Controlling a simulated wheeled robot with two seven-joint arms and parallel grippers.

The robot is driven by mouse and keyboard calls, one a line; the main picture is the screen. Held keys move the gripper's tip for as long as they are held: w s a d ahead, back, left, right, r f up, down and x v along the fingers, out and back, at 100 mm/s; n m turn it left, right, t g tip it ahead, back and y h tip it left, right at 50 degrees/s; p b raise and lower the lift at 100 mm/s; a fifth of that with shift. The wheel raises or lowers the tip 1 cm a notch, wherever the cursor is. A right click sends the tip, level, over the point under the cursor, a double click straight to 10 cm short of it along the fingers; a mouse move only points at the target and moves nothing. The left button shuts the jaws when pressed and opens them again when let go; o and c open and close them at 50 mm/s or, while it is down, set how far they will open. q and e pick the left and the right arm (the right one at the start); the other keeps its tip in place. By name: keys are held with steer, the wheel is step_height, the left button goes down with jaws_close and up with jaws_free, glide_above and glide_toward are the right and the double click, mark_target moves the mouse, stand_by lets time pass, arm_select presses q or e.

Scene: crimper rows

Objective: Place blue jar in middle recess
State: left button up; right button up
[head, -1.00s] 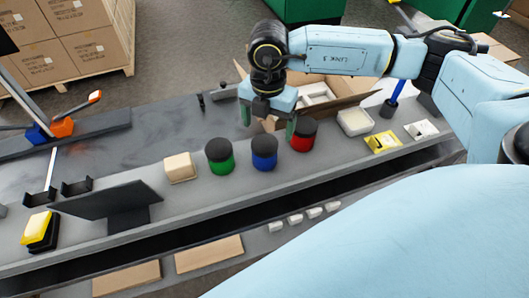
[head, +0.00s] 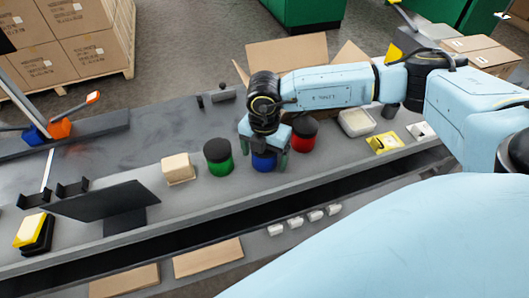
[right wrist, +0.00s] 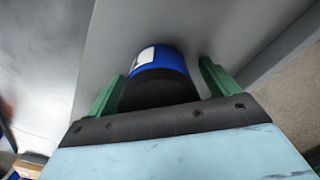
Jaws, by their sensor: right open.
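The blue jar (head: 264,162) with a black lid stands upright on the grey bench, between a green jar (head: 218,156) and a red jar (head: 303,136). My right gripper (head: 265,150) is above it and hides its lid in the head view. In the right wrist view, the blue jar (right wrist: 165,58) lies between the two green fingers (right wrist: 163,72), which are apart, with gaps at its sides. An open cardboard box (head: 287,56) stands behind my right arm. Its inside is hidden, and I cannot see a middle recess. My left gripper is not in view.
A cream block (head: 178,168) stands left of the green jar. A pale tray (head: 356,122) and a yellow item (head: 384,142) lie to the right. A dark tilted panel (head: 104,203) stands at the left. The bench's front strip is clear.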

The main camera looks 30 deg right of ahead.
steer(key=shift+c, duration=0.5)
steer(key=c, duration=1.4)
steer(key=shift+r, duration=0.15)
steer(key=shift+c, duration=0.9)
